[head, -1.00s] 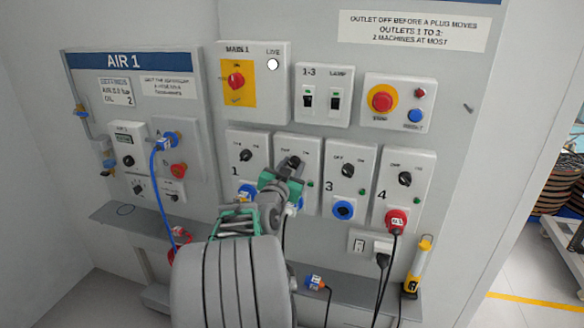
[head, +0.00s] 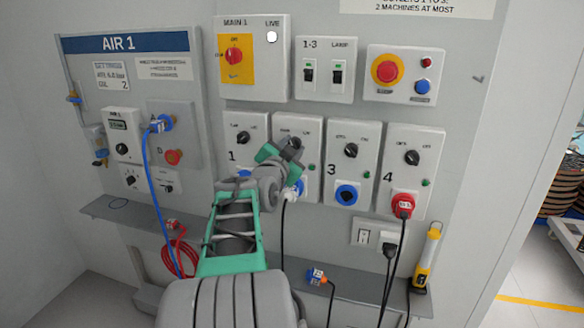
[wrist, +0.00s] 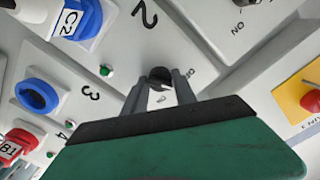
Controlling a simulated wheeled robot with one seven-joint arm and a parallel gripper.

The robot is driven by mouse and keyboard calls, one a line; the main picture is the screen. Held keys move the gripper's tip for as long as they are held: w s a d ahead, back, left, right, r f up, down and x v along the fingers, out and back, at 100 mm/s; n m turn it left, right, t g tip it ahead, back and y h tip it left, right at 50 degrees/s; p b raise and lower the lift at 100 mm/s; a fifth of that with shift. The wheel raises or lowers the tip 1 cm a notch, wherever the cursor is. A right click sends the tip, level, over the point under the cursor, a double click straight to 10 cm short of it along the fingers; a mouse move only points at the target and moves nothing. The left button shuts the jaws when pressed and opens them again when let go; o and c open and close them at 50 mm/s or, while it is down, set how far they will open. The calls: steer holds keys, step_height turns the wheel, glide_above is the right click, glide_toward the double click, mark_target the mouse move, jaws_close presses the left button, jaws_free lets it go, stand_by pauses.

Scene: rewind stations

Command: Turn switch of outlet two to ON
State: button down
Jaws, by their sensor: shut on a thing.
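The outlet two panel (head: 313,142) is a pale box between outlets one and three, partly covered by my gripper. In the wrist view, its black rotary switch (wrist: 160,76) sits between my fingertips. My gripper (head: 292,145) reaches the upper part of the panel in the head view, and in the wrist view its grey fingers (wrist: 159,84) are closed on the switch knob. The fingers cover the knob's sides, and I cannot tell which mark it points to. A blue plug tagged C2 (wrist: 78,22) is in the socket below.
Outlet one's switch (head: 243,137) and outlet three's switch (head: 351,150) stand close on either side. Outlet four holds a red plug (head: 403,205). The main switch (head: 234,56) and red stop button (head: 387,70) are above. Cables hang over the ledge (head: 350,292) below.

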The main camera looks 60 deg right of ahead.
steer(key=shift+f+m+b, duration=0.15)
steer(key=shift+m+b, duration=6.55)
steer(key=shift+b, duration=2.95)
steer(key=c, duration=1)
jaws_free()
steer(key=a, duration=0.2)
steer(key=s+a, duration=0.1)
steer(key=a, duration=0.4)
steer(key=shift+s+a, duration=0.15)
steer(key=shift+a, duration=0.25)
